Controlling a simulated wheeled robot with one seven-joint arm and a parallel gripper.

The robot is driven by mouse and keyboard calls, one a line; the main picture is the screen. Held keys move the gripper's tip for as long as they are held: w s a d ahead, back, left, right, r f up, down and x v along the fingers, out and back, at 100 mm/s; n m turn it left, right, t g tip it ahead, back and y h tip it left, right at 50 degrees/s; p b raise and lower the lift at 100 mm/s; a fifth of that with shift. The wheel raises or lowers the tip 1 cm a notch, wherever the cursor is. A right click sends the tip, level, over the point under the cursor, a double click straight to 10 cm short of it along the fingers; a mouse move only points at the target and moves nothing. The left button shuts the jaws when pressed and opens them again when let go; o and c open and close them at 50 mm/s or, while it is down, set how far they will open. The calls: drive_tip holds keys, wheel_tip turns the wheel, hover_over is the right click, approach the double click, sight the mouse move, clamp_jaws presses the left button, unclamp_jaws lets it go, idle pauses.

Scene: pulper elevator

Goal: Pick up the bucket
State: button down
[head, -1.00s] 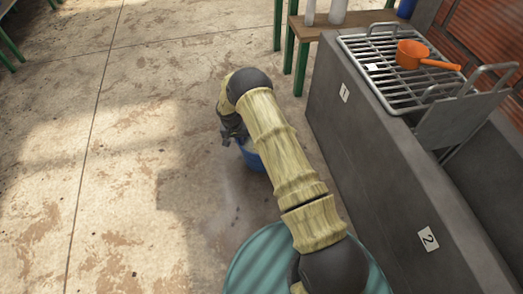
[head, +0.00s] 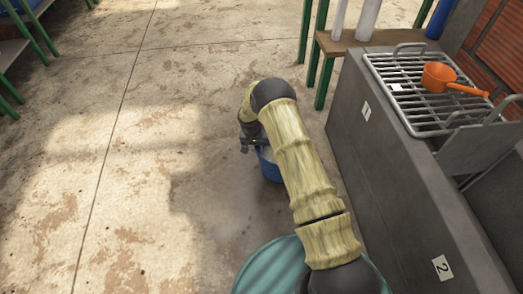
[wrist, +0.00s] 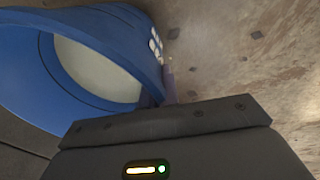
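The blue bucket (head: 269,167) is on or close above the floor, left of the grey counter, and is partly hidden by my arm. My gripper (head: 247,140) is at the bucket's left rim, pointing down. In the wrist view, the bucket (wrist: 110,33) fills the upper left, with its pale inside showing through the open mouth. The rim runs down to my gripper (wrist: 162,90). One slim finger shows against the outer right side of the rim. The other finger is hidden, so whether the jaws are closed on the rim is not clear.
A grey counter (head: 395,170) with a metal rack (head: 425,108) and an orange dipper (head: 438,76) stands at the right. A teal round top (head: 270,268) is at the bottom. A wooden bench (head: 345,45) is behind. Open floor lies left.

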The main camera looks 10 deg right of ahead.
wheel_tip(320, 180, up, 9)
drive_tip(key=p, duration=0.5)
drive_tip(key=shift+w+r, duration=0.1)
drive_tip(key=shift+r, duration=0.2)
idle(2.0)
